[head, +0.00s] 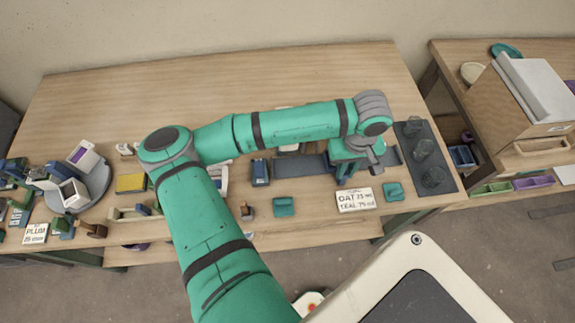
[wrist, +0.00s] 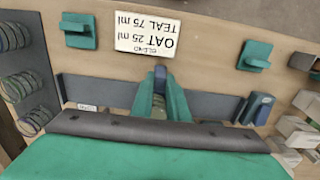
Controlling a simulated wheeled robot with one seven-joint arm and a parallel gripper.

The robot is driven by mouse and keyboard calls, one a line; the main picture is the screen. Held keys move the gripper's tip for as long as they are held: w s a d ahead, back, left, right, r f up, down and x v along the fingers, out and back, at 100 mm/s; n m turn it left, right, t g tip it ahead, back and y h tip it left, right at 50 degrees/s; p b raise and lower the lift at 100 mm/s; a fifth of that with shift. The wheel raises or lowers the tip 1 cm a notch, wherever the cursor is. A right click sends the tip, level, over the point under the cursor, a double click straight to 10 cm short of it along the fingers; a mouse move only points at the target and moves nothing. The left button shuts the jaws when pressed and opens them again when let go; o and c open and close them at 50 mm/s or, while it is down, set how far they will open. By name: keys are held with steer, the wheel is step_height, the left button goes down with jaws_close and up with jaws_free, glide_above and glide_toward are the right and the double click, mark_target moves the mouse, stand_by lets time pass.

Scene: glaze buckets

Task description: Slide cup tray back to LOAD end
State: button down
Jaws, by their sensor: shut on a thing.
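My gripper (wrist: 160,104) points down at a long dark grey track (wrist: 108,92). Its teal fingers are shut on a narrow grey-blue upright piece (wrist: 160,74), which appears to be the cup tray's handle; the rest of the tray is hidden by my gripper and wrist. In the head view the track (head: 302,166) runs left and right under my forearm, and my gripper (head: 346,176) is over its right part. A small white label (wrist: 87,107), too small to read surely, sits on the track left of my fingers in the wrist view.
A dark mat (head: 413,188) with several clear cups (head: 423,149) lies right of the track. In front are a blend card (head: 355,200) and teal blocks (head: 284,206) (head: 393,192). A blue device (head: 260,172) stands by the track's left end.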

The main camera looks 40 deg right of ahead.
steer(key=shift+s+d, duration=0.4)
steer(key=shift+d, duration=0.35)
steer(key=shift+s+d, duration=0.45)
steer(key=shift+d, duration=0.25)
steer(key=shift+s+d, duration=0.4)
steer(key=shift+d, duration=0.35)
steer(key=shift+s+d, duration=0.45)
steer(key=shift+d, duration=0.2)
steer(key=shift+s+d, duration=0.15)
steer(key=shift+s, duration=0.05)
steer(key=shift+s+d, duration=0.45)
steer(key=shift+d, duration=0.15)
steer(key=shift+s+d, duration=0.4)
steer(key=shift+d, duration=0.2)
steer(key=shift+s+d, duration=0.45)
steer(key=shift+d, duration=0.4)
steer(key=shift+s+d, duration=0.5)
steer(key=shift+d, duration=0.4)
steer(key=shift+s+d, duration=0.45)
steer(key=shift+d, duration=0.4)
steer(key=c, duration=1.8)
jaws_free()
steer(key=shift+s, duration=0.1)
steer(key=shift+r, duration=0.1)
